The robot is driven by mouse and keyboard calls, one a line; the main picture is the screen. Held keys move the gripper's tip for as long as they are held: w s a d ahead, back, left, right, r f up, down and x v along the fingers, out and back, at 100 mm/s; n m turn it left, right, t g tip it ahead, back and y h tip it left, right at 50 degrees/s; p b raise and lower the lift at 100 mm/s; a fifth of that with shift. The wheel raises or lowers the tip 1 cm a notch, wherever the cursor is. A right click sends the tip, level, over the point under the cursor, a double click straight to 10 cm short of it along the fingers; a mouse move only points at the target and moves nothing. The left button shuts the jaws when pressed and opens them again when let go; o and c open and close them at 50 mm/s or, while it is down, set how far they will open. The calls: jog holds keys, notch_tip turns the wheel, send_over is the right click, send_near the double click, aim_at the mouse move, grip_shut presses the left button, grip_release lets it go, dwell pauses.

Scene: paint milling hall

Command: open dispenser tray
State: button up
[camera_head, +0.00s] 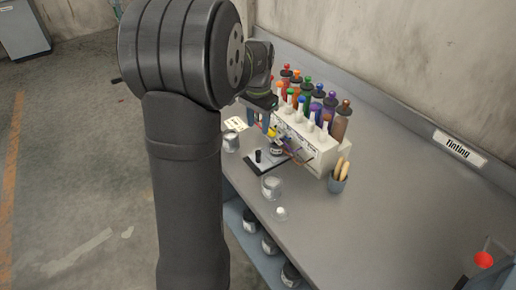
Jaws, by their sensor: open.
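The dispenser (308,152) is a white box on the grey bench, with several coloured bottles along its back and white nozzles on its top. My gripper (260,118) is open, pointing down at the dispenser's left end, above the bench. It is small and partly hidden behind my arm, and I cannot tell whether it touches anything.
A clear jar (271,187) and a small white item (281,213) stand near the bench's front edge. Another can (231,142) is left of the plate. A cup of wooden sticks (338,180) stands right of the dispenser. The bench's right side is mostly clear.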

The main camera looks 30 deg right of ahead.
aim_at(258, 152)
notch_tip(258, 152, down, 11)
jog(key=shift+f, duration=0.1)
dwell(0.3)
grip_shut()
